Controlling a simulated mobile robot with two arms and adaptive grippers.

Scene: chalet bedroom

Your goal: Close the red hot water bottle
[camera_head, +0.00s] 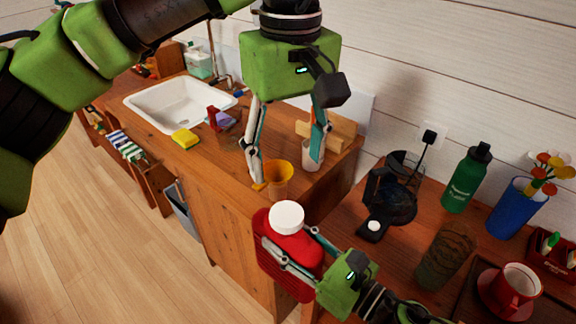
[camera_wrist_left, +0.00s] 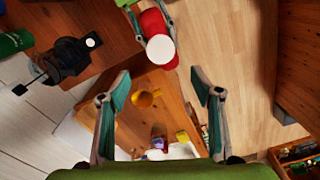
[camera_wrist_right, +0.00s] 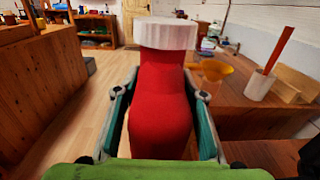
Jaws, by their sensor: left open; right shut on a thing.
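The red hot water bottle (camera_head: 292,250) is upright in front of the wooden counter, with its white cap (camera_head: 287,217) on top. I cannot tell whether the cap is fastened. My right gripper (camera_head: 287,252) is shut on the bottle's sides; the bottle (camera_wrist_right: 160,105) and cap (camera_wrist_right: 167,33) fill the middle of the right wrist view. My left gripper (camera_head: 287,170) is open and empty, pointing down over the counter, behind the bottle and apart from it. In the left wrist view, the cap (camera_wrist_left: 160,49) shows beyond the fingertips.
A yellow funnel (camera_head: 279,175) is near my left fingers at the counter edge, with a white cup (camera_head: 313,154) beside it. The sink (camera_head: 180,103) and yellow sponge (camera_head: 185,138) are further left. A coffee maker (camera_head: 392,195) and green bottle (camera_head: 467,180) stand right.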

